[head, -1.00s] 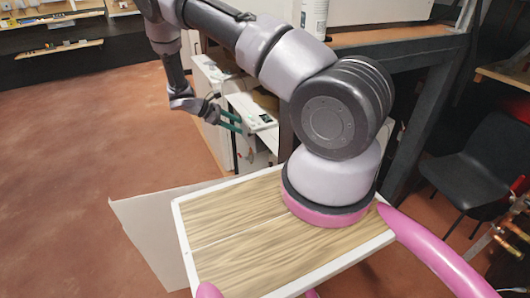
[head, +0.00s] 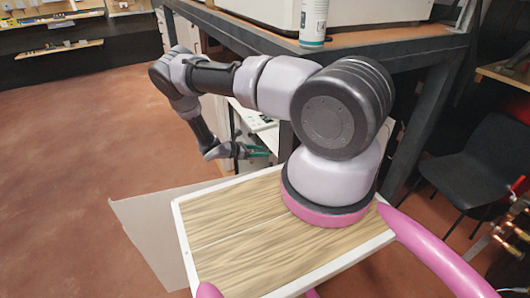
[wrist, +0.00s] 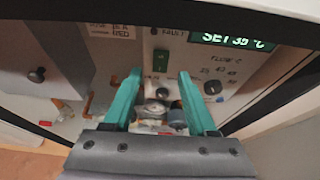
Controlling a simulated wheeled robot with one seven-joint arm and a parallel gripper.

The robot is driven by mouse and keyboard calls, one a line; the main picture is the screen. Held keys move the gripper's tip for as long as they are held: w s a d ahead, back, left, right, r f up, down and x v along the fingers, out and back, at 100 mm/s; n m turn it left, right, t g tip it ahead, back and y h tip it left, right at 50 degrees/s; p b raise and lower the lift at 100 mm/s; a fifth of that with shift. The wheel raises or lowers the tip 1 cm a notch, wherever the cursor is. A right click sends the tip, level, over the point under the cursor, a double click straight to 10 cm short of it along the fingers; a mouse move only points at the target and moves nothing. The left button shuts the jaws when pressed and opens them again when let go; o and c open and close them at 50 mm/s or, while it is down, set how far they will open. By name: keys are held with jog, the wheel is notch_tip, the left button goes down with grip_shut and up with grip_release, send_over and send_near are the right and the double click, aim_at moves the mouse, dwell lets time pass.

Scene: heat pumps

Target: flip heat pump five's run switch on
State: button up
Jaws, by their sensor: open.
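In the wrist view a pale control panel (wrist: 190,75) carries a green rocker switch (wrist: 160,61), under a small lamp marked FAULT (wrist: 155,32). A lit display (wrist: 234,40) reads SET 35 °C, with a dial marked FLOW °C (wrist: 213,87) below it. No unit number is legible, and I cannot tell the rocker's position. My gripper (wrist: 159,76) is open and empty; its teal fingertips lie on either side of the switch in the picture, apparently short of the panel. In the head view my gripper (head: 256,152) is beside white equipment (head: 245,112), partly hidden by my arm.
A dark-framed bench (head: 410,110) stands close on the right, with a white bottle (head: 313,22) on top. A grey box (wrist: 40,50) with a dark knob is left of the panel. Gauges and pipes (wrist: 160,108) sit below the switch. Floor at left is clear.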

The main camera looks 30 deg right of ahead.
jog(key=shift+x, duration=1.25)
grip_shut()
jog(key=shift+f+h, duration=0.2)
jog(key=shift+h, duration=0.2)
jog(key=shift+f+h, duration=0.2)
jog(key=shift+h, duration=0.8)
grip_release()
jog(key=shift+a, duration=0.1)
